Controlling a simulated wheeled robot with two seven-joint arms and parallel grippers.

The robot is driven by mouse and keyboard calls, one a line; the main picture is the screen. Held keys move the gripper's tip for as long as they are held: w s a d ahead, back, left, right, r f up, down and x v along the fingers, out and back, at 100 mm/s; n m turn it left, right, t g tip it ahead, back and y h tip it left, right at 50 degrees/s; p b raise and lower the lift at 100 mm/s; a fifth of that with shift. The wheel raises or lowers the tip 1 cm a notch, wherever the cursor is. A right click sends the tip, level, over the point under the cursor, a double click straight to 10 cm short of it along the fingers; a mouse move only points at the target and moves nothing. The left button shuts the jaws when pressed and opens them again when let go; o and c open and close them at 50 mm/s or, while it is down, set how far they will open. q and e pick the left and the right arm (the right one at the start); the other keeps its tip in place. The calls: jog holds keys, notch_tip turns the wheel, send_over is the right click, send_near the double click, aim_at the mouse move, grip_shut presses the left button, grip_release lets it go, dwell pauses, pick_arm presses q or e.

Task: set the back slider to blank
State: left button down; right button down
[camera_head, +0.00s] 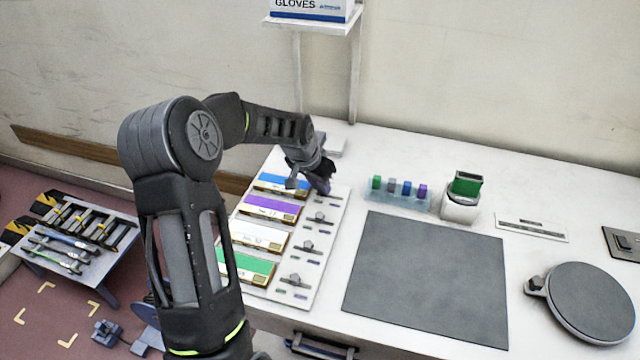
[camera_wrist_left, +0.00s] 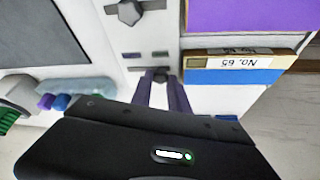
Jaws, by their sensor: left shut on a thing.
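A white panel (camera_head: 322,275) on the bench carries a column of slider knobs beside blue (camera_head: 268,177), purple (camera_head: 270,207), white and green strips. My left gripper (camera_head: 322,187) reaches down at the back end, by the blue strip. In the left wrist view its two fingers (camera_wrist_left: 163,90) are shut on the back slider knob (camera_wrist_left: 162,75), beside the blue strip (camera_wrist_left: 230,77) labelled No. 65. The fingers partly hide the knob and its slot, so its setting is unclear. The neighbouring knob (camera_wrist_left: 130,12) by the purple strip stands free. My right gripper is not in view.
A dark mat (camera_head: 430,275) lies right of the panel. Behind it are a clear holder with small coloured blocks (camera_head: 397,195) and a white container with a green top (camera_head: 461,200). A round grey plate (camera_head: 592,302) is at right. A glove box shelf (camera_head: 312,24) hangs above.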

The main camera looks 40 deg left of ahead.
aim_at(322, 204)
pick_arm(q)
jog(key=shift+w+d+f+b, duration=0.15)
jog(key=shift+w+d+b, duration=0.15)
jog(key=shift+d+b, duration=0.45)
jog(key=shift+w+d, duration=0.1)
jog(key=shift+d, duration=0.2)
jog(key=shift+r, duration=0.2)
jog(key=c, duration=1.3)
grip_release()
jog(key=shift+o, duration=0.2)
jog(key=shift+r, duration=0.1)
jog(key=b+v, duration=0.1)
jog(key=v, duration=0.6)
jog(key=shift+r, duration=0.25)
